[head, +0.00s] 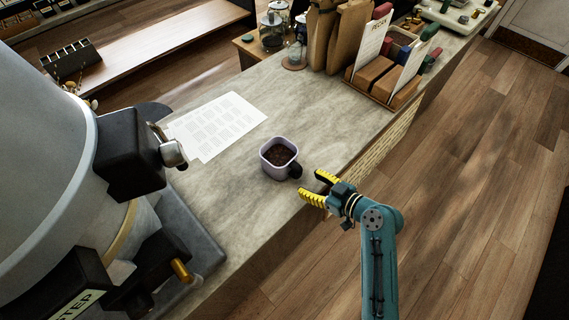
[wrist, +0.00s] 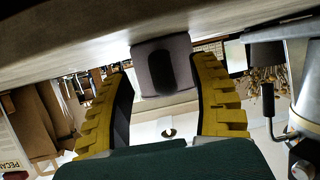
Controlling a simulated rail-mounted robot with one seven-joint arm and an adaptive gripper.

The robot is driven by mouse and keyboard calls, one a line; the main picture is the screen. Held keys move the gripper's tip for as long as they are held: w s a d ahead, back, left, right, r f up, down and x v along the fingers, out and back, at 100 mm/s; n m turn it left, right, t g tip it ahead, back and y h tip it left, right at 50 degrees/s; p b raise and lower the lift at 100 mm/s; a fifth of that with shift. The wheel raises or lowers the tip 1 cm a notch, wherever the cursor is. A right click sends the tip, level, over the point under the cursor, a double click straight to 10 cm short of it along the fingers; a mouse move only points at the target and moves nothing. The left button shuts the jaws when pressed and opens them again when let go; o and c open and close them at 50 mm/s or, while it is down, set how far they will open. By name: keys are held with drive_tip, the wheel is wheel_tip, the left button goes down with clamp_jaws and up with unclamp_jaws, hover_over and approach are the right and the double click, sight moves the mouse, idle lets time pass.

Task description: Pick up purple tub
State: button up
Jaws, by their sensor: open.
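The purple tub (head: 270,169) is a small pale-purple square container filled with dark grounds or beans. It stands upright on the stone counter, with a dark knob or handle on the side facing my gripper. My gripper (head: 313,188) is open and empty at the counter's right edge, a little right of and below the tub, its yellow fingers pointing at it. In the wrist view, the tub (wrist: 141,70) appears upside down beyond and between the open fingers (wrist: 164,76), dark handle toward me. The fingers do not appear to touch it.
A large grey machine (head: 50,150) fills the left. A white printed sheet (head: 218,122) lies behind the tub on the counter (head: 235,190). Brown bags (head: 345,40) and a wooden rack (head: 383,84) stand at the back. The counter around the tub is clear.

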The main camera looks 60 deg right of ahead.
sight(301, 175)
drive_tip(key=w, duration=0.2)
drive_tip(key=w+d, duration=0.1)
drive_tip(key=w+d+f, duration=0.1)
drive_tip(key=w, duration=0.1)
drive_tip(key=shift+w, duration=0.3)
drive_tip(key=shift+r, duration=0.1)
clamp_jaws()
